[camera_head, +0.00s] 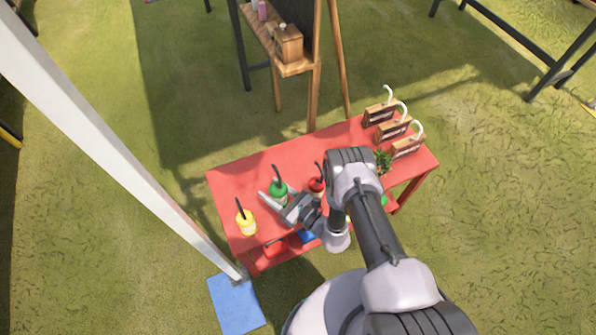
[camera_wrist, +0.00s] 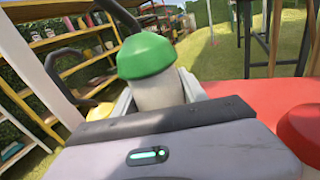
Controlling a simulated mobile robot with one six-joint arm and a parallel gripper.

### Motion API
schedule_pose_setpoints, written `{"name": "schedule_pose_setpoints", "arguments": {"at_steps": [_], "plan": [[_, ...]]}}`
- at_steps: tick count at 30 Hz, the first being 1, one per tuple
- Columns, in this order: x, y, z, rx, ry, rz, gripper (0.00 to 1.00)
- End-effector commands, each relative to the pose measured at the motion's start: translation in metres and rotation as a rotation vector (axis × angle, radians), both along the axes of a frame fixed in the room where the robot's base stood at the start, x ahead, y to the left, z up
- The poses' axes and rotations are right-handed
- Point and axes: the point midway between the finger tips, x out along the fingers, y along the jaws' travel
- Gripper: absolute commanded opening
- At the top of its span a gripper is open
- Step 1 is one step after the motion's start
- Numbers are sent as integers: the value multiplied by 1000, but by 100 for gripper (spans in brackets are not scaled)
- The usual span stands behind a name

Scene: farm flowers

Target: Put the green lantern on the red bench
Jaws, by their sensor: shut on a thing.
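The green lantern (camera_head: 278,189) has a green cap, a pale body and a dark curved handle. It is upright over the left part of the red bench (camera_head: 226,182), between a yellow lantern (camera_head: 245,221) and a red lantern (camera_head: 316,185). My gripper (camera_head: 275,197) is shut on the green lantern. In the wrist view the lantern's green cap (camera_wrist: 145,55) and pale body stand between my fingers. Its base is hidden, so I cannot tell whether it touches the bench top.
Several wooden boxes with white hooks (camera_head: 394,129) and a small green plant (camera_head: 382,161) stand on the bench's right end. A white post (camera_head: 120,150) rises at the left, near a blue mat (camera_head: 236,304). A wooden easel stand (camera_head: 314,70) is behind the bench.

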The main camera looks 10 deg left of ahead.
Motion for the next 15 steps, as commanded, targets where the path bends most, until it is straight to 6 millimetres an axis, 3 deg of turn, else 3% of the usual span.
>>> {"name": "schedule_pose_setpoints", "arguments": {"at_steps": [1,3,12,15], "plan": [[-1,-1,-21,0,0,-2,0],[0,-1,-35,0,0,-2,0],[0,-1,-82,1,0,-2,0],[1,-1,-79,0,-1,-3,0]]}}
